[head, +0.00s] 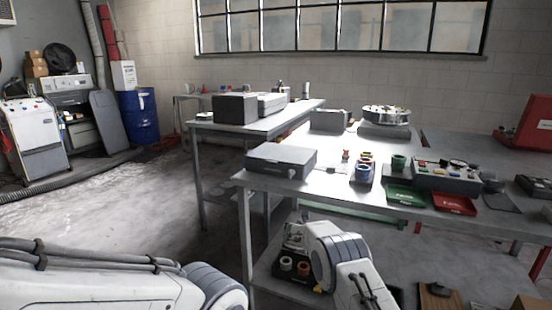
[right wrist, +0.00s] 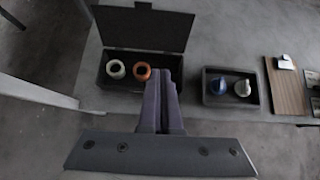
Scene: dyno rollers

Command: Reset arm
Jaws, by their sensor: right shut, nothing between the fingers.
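My right gripper (right wrist: 162,84) is shut and empty in the right wrist view, its two dark fingers together. The fingers overlap the front right part of an open dark box (right wrist: 106,68) in that view; I cannot tell how far above it they are. The box holds a white ring (right wrist: 115,69) and an orange ring (right wrist: 141,71). In the head view my right arm reaches low, over the lower shelf of the workbench, and hides part of that shelf. My left arm crosses the bottom left of the head view; its gripper is out of view.
The workbench top (head: 330,178) stands above the shelf, with a grey case (head: 281,161), a green tray (head: 406,196) and a red tray (head: 453,203). On the shelf, a grey tray (right wrist: 230,101) and a brown board (right wrist: 287,90) lie right of the box. Open floor (head: 110,215) is at left.

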